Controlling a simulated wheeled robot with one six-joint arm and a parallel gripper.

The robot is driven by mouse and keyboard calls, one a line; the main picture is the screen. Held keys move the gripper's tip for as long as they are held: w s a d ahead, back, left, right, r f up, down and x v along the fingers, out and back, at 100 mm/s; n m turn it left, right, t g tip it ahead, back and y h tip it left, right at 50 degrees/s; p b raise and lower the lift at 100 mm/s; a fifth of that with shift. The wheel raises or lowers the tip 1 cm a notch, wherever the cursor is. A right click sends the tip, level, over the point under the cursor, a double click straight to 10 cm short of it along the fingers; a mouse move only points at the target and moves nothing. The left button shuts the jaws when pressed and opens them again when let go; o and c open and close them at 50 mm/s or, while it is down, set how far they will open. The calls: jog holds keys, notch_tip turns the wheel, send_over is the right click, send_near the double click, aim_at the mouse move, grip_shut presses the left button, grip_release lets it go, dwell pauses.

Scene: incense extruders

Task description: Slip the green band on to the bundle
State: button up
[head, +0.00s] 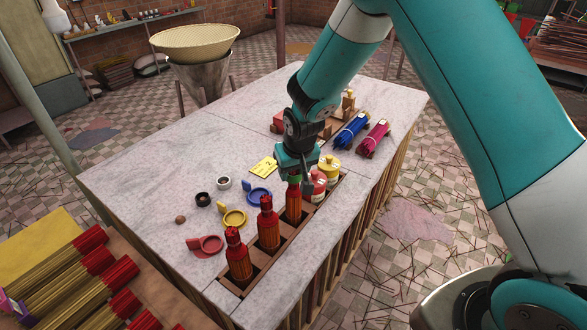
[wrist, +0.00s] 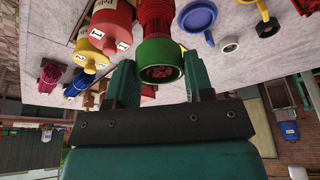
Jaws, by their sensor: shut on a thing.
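My gripper (wrist: 158,85) is shut on the green band (wrist: 157,51), one finger on each side of it. In the wrist view the band is around the top end of a red bundle (wrist: 156,15), and red stick tips show inside its ring. In the head view my gripper (head: 294,178) is above this bundle (head: 293,204), which stands upright at the far end of a row in the wooden rack (head: 285,247).
Two more upright bundles (head: 268,224) (head: 239,259) stand in the rack. A red bottle (head: 318,186) and yellow bottle (head: 329,167) stand close behind my gripper.

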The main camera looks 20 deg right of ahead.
jog(key=o, duration=0.8)
jog(key=shift+r, duration=0.15)
jog(key=shift+r+p, duration=2.4)
jog(key=shift+r, duration=1)
